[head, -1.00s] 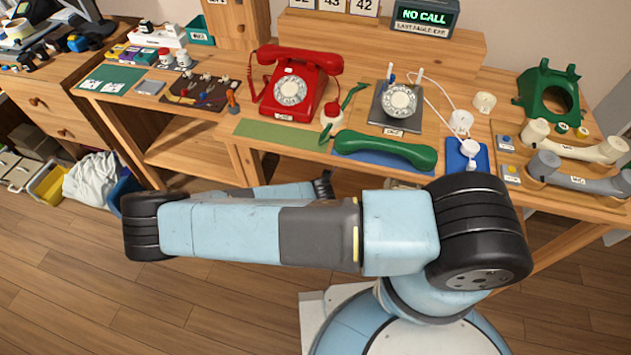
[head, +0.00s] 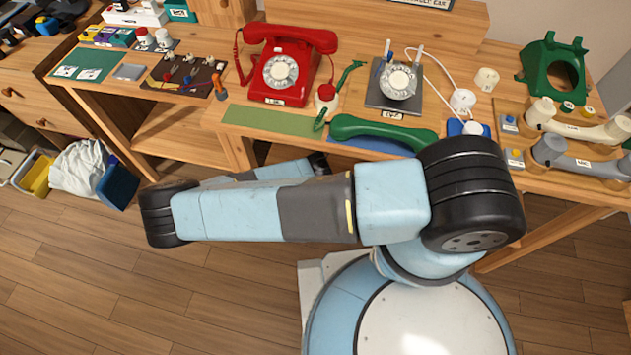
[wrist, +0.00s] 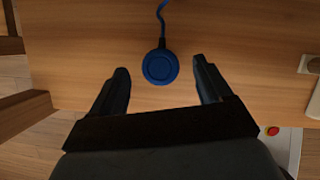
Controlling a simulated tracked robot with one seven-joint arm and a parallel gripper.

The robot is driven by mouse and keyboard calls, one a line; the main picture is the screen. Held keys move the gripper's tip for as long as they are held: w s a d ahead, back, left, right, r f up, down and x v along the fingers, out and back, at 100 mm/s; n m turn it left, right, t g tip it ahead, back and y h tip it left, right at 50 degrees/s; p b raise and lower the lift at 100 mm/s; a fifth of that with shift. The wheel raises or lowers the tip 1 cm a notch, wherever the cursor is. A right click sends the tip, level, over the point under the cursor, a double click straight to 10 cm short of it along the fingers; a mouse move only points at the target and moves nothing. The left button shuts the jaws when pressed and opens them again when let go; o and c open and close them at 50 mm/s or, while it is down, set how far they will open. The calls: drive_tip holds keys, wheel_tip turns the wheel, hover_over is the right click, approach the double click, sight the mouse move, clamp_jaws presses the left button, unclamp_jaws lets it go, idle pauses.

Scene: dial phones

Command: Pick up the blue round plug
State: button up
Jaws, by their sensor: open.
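The blue round plug (wrist: 160,67) shows in the wrist view as a flat blue disc with a wavy blue cord running up from it. It is seen against a plain wooden surface. My gripper (wrist: 161,72) is open, with one dark finger at each side of the plug in the picture and gaps on both sides. I cannot tell how far the fingertips are above the plug. In the head view I do not make out the plug. There the dark end of my arm (head: 319,163) shows in part at the desk's front edge, behind my blue forearm.
A green mat (head: 270,121) is bare. White and grey handsets (head: 580,128) lie at right.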

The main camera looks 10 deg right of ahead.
drive_tip(key=shift+x, duration=1.05)
drive_tip(key=shift+c, duration=0.3)
drive_tip(key=c, duration=1)
drive_tip(key=shift+o, duration=0.2)
drive_tip(key=shift+r, duration=0.1)
